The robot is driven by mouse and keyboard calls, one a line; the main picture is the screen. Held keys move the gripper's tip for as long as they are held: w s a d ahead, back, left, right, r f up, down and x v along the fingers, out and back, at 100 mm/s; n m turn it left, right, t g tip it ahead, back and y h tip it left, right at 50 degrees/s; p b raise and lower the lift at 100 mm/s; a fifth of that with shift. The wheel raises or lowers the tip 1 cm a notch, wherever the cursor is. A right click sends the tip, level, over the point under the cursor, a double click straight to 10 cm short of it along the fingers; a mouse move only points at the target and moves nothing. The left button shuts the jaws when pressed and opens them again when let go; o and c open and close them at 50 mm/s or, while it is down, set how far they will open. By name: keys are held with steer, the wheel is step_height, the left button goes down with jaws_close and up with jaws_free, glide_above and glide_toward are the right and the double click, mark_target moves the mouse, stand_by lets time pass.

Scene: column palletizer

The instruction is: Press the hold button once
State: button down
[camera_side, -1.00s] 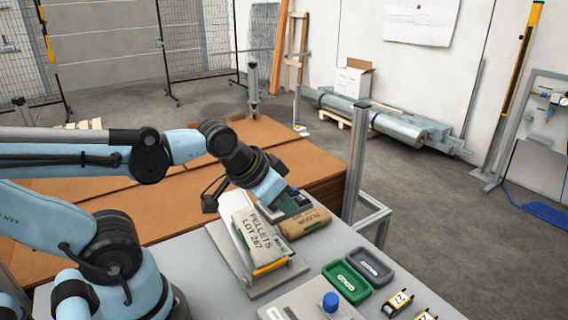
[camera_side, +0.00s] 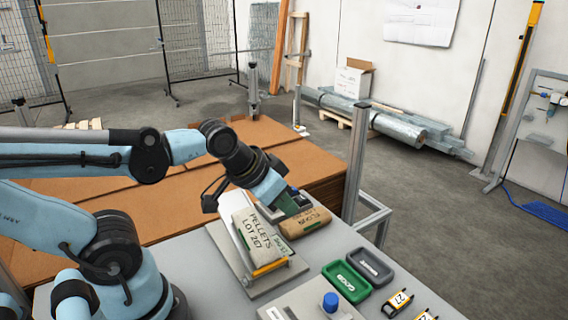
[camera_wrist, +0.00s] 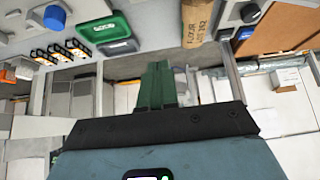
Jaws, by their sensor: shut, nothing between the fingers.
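A blue round knob or button (camera_side: 330,301) stands on a grey plate at the front of the table in the side view. I cannot read a hold label on it. My gripper (camera_side: 298,204) is over the sacks, well behind and left of the blue button. Its green fingers are shut and empty in the wrist view (camera_wrist: 157,82). A pale sack marked PELLETS (camera_side: 258,236) leans on a stand beside it. A brown flour sack (camera_side: 306,222) lies just below it.
A green tray (camera_side: 345,282) and a dark grey tray (camera_side: 370,267) sit right of the sack stand. Yellow-and-black tags (camera_side: 397,303) lie near the front edge. A metal post (camera_side: 356,165) rises behind the table. Brown cardboard stacks (camera_side: 170,207) are at the back left.

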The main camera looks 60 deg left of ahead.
steer(key=w+a+n+t+y, duration=0.1)
steer(key=w+a+n, duration=0.4)
steer(key=w+a, duration=0.2)
steer(key=w+a+n+y, duration=0.1)
steer(key=w+a+n, duration=0.5)
steer(key=a, duration=0.6)
steer(key=shift+w+a+t, duration=0.25)
steer(key=shift+w+t, duration=0.15)
steer(key=shift+w, duration=0.15)
steer(key=shift+f, duration=0.15)
steer(key=shift+f, duration=4.25)
steer(key=shift+f, duration=0.15)
steer(key=shift+f, duration=0.3)
